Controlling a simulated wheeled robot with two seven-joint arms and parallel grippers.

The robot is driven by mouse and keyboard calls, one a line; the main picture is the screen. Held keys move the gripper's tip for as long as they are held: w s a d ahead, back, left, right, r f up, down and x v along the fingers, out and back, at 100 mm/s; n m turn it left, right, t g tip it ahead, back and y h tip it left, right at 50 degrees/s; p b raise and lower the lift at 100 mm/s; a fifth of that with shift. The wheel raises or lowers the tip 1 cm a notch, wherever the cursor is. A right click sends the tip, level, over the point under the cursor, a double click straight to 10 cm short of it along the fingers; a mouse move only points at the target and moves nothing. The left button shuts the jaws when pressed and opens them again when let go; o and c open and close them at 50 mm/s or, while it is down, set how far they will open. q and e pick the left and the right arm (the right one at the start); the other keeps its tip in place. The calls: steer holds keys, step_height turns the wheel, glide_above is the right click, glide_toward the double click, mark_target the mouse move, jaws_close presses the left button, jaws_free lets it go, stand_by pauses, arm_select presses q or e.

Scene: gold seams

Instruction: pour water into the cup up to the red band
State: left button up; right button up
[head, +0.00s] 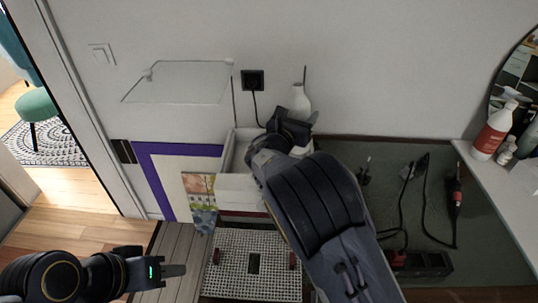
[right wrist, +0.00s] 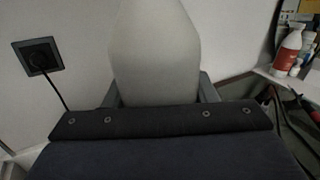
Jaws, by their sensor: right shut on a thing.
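A pale whitish bottle (head: 301,101) with a narrow neck stands out against the wall, upright or nearly so. My right gripper (head: 294,126) is shut on its lower part. In the right wrist view the pale bottle (right wrist: 155,50) sits between the two fingers, its top cut off by the frame. My left gripper (head: 172,270) is at the lower left, away from the bottle, with nothing seen in it; its finger gap does not show clearly. I make out no cup or red band in either view; my right arm covers part of the work area.
A white open box (head: 236,190) stands left of my right gripper. A perforated pale plate (head: 232,257) lies in front of it. A glass shelf (head: 180,82) juts from the wall. Tools and cables lie on the green surface (head: 485,235); a red-and-white bottle (head: 492,134) stands on the right-hand shelf.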

steer(key=shift+a+m+b, duration=0.1)
steer(key=shift+m+b, duration=0.25)
steer(key=shift+m, duration=0.15)
stand_by(1.0)
